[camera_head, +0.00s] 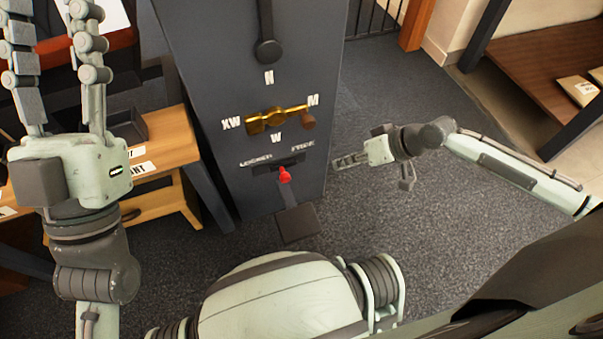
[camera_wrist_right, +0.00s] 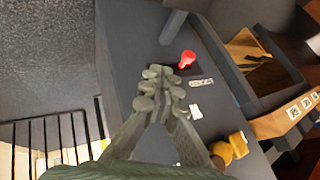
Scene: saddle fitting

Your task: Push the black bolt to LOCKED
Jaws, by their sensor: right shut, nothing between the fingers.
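A tall dark grey post (camera_head: 215,60) carries a dark slot (camera_head: 280,166) with LOCKED printed at its left and FREE at its right. A lever with a red knob (camera_head: 285,175) stands out at the slot's middle; the red knob also shows in the right wrist view (camera_wrist_right: 187,59). I cannot pick out a separate black bolt against the dark slot. My right gripper (camera_head: 338,163) is shut and empty, right of the post and apart from the knob; its closed fingertips (camera_wrist_right: 160,74) show in the wrist view. My left gripper (camera_head: 50,12) is open and empty, pointing up at the far left.
Above the slot is a brass dial (camera_head: 273,119) with a brown knob, among letters N, M, W and XW. A dark pedal (camera_head: 297,223) juts out at the post's foot. A wooden table (camera_head: 175,145) stands left of the post. Carpet to the right is open.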

